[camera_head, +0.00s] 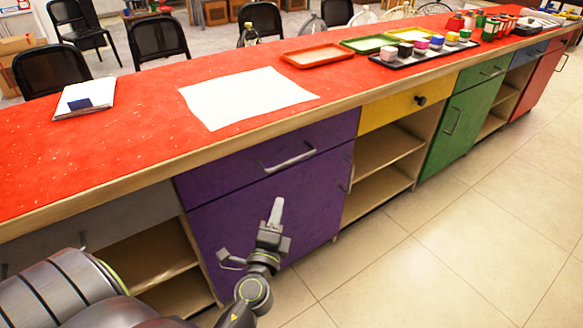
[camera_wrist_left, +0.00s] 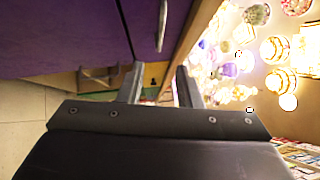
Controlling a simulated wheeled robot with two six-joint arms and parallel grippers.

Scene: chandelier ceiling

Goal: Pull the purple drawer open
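The purple drawer (camera_head: 225,172) is flush under the red counter in the head view, and looks closed. Its grey bar handle (camera_head: 288,160) is level, near the middle of its front. My left gripper (camera_head: 252,236) is in front of the purple door below the drawer, lower than the handle and apart from it. The left wrist view is turned sideways. There the drawer front (camera_wrist_left: 151,12) and its handle (camera_wrist_left: 162,26) show beyond the fingers. My left gripper's two fingers (camera_wrist_left: 160,76) are spread apart with nothing between them. My right gripper is not in view.
The purple door (camera_head: 315,205) has its own upright handle (camera_head: 348,178) at the right. A yellow drawer (camera_head: 390,108) and open shelves (camera_head: 385,149) adjoin it. The red counter (camera_head: 120,150) overhangs the fronts. Tiled floor (camera_head: 450,250) is clear at the right.

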